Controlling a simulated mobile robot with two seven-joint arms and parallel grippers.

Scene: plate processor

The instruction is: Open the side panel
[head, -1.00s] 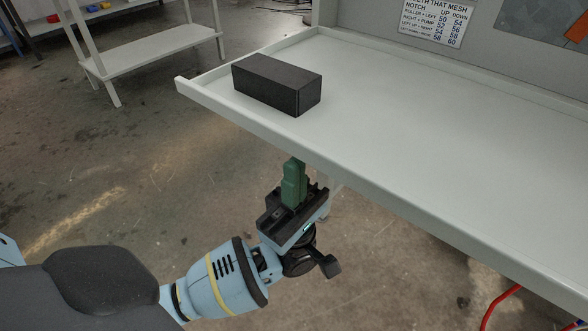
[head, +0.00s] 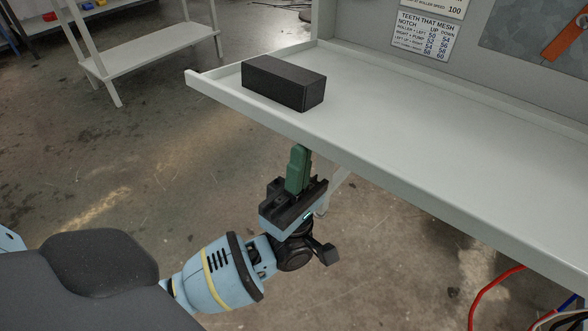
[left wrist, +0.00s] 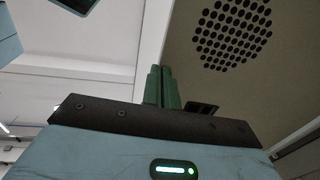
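My left gripper (head: 301,152) is below the front edge of a pale shelf, with its green fingers pointing up and close together. In the left wrist view the two green fingers (left wrist: 162,86) lie side by side with no clear gap, and I see nothing held between them. A beige panel with a round patch of dark holes (left wrist: 236,32) fills the upper right of that view, and a pale strip runs along its left edge near the fingertips. I cannot tell whether the fingers touch it, or whether it is the side panel. My right gripper is not in view.
The pale shelf (head: 420,150) with a raised rim bears a black box (head: 283,83) near its left end. A printed sign (head: 425,35) is on the wall behind. A red cable (head: 488,290) hangs at lower right. A white rack stands at upper left; floor between is clear.

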